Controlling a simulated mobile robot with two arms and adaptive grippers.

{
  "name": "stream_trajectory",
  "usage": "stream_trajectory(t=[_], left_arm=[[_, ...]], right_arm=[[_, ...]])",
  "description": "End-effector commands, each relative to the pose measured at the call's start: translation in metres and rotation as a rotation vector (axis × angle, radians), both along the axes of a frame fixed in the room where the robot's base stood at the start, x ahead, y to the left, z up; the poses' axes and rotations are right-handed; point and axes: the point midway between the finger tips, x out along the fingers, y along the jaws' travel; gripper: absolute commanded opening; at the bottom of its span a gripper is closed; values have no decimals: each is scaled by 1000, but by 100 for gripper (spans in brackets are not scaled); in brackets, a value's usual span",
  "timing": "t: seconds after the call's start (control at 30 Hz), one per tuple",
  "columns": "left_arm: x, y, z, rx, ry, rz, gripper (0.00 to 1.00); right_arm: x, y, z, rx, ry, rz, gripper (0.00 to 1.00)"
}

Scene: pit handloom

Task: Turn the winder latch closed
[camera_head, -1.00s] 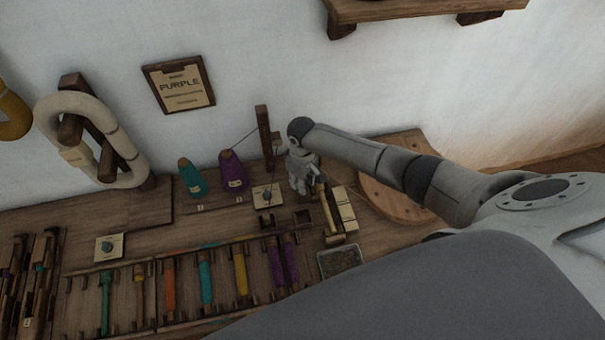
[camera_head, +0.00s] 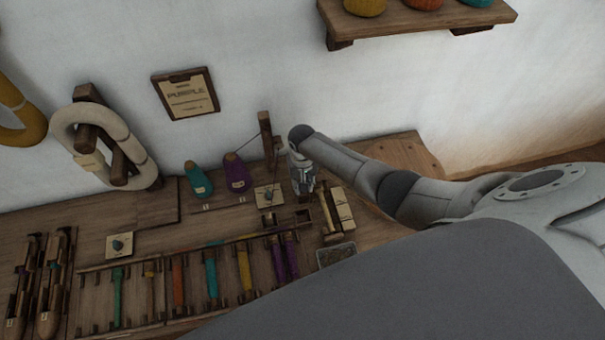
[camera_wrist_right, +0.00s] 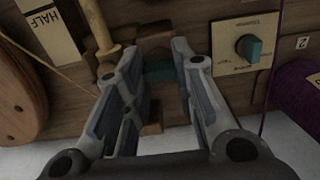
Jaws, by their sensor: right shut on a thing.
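In the head view my right gripper (camera_head: 304,188) points down at the bench, beside the upright wooden post (camera_head: 267,140) and the cream dial card (camera_head: 268,197). In the right wrist view my right gripper (camera_wrist_right: 160,50) has its fingertips on either side of a dark brown wooden piece (camera_wrist_right: 154,32), which appears to be the winder latch. A teal part (camera_wrist_right: 160,72) lies just behind it, between the fingers. The fingers hide much of the winder, so the latch's angle is hard to tell. My left gripper is not in view.
A teal cone (camera_head: 198,180) and a purple cone (camera_head: 237,175) stand left of the post. A rack of coloured bobbins (camera_head: 212,275) lies in front. A dial with a teal knob (camera_wrist_right: 251,48) is close to the right finger. A round wooden disc (camera_wrist_right: 18,100) is at left.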

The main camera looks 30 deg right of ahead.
Motion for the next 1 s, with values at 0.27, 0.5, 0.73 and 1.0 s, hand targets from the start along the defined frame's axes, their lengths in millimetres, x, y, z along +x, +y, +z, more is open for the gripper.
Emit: stream_trajectory(t=[0.27,0.5,0.73,1.0], left_arm=[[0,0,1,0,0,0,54],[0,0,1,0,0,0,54],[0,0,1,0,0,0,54],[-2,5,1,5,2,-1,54]], right_arm=[[1,0,1,0,-3,-19,1],[2,0,1,0,-4,-19,1],[1,0,1,0,-3,-18,46],[1,0,1,-1,-2,-17,46]])
